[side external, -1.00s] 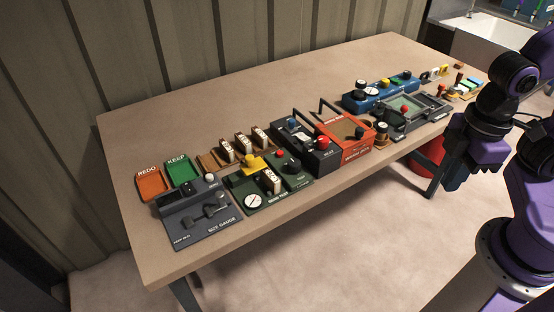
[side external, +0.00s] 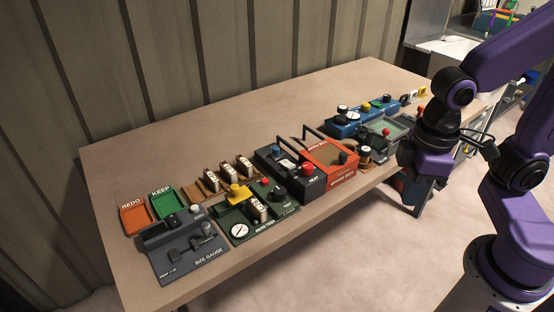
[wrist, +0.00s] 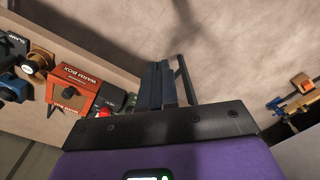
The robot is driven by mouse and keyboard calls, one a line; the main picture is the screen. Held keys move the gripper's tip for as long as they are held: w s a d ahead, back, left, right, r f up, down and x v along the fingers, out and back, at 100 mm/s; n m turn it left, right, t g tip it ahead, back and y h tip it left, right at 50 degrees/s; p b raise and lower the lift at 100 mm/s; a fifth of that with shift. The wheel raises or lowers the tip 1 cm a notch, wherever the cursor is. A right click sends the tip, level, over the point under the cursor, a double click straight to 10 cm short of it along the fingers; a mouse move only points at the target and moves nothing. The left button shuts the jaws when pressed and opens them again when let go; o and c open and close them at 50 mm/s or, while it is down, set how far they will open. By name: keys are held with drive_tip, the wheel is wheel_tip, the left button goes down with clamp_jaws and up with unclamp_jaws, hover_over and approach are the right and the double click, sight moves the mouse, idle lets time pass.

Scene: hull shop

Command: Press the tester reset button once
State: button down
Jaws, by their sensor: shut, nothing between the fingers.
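The green tester panel (side external: 233,215) lies near the front left of the table, with a round white dial, a yellow block and several white-faced pieces. A small red button (side external: 265,181) stands at its back right, beside a black knob. I cannot read a reset label. My gripper (side external: 409,190) hangs by the table's front edge at the right, well away from the tester. In the wrist view its dark fingers (wrist: 158,85) are together and empty. The tester does not show clearly there.
A dark box with a larger red button (side external: 307,168) and the orange-red warm box (side external: 330,158) stand between the tester and my gripper, with raised handles. A grey size gauge (side external: 190,248) is left of the tester.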

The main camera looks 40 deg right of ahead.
drive_tip(key=w+a+m, duration=0.7)
drive_tip(key=w+m, duration=0.3)
drive_tip(key=w, duration=0.2)
drive_tip(key=m, duration=2.3)
approach(265, 180)
drive_tip(key=shift+w+a, duration=0.1)
drive_tip(key=shift+f, duration=0.2)
drive_tip(key=shift+f, duration=3.3)
